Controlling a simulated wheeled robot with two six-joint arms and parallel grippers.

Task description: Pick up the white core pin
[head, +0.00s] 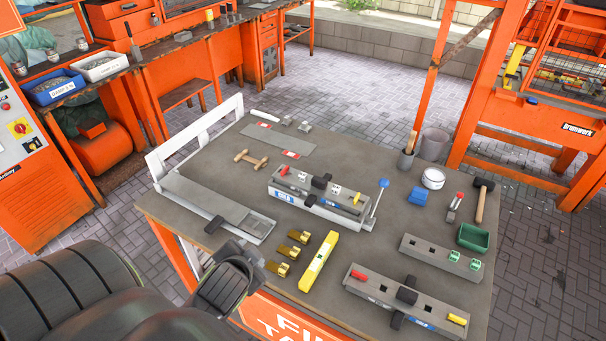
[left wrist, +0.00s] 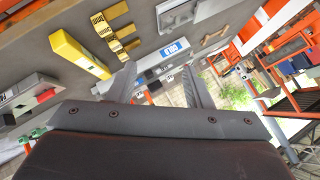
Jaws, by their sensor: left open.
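Small white pieces sit in the top of the long grey fixture (head: 345,214) at mid-table: one white piece (head: 303,175) near its left end and another (head: 336,189) right of the black clamp. I cannot tell for sure which is the white core pin. A red piece (head: 284,170) and a yellow piece (head: 357,198) are on the same fixture. My left gripper (head: 250,256) is over the table's front left edge, apart from the fixture. In the left wrist view its two fingers (left wrist: 160,90) are spread with nothing held; the fixture (left wrist: 165,62) shows beyond them. My right gripper is not in view.
A yellow level (head: 318,261) and several brass brackets (head: 290,253) lie between my left gripper and the fixture. A second fixture (head: 400,300) lies at the front right. A blue-knobbed lever (head: 378,200) stands at the fixture's right end. A grey channel (head: 220,207) lies left.

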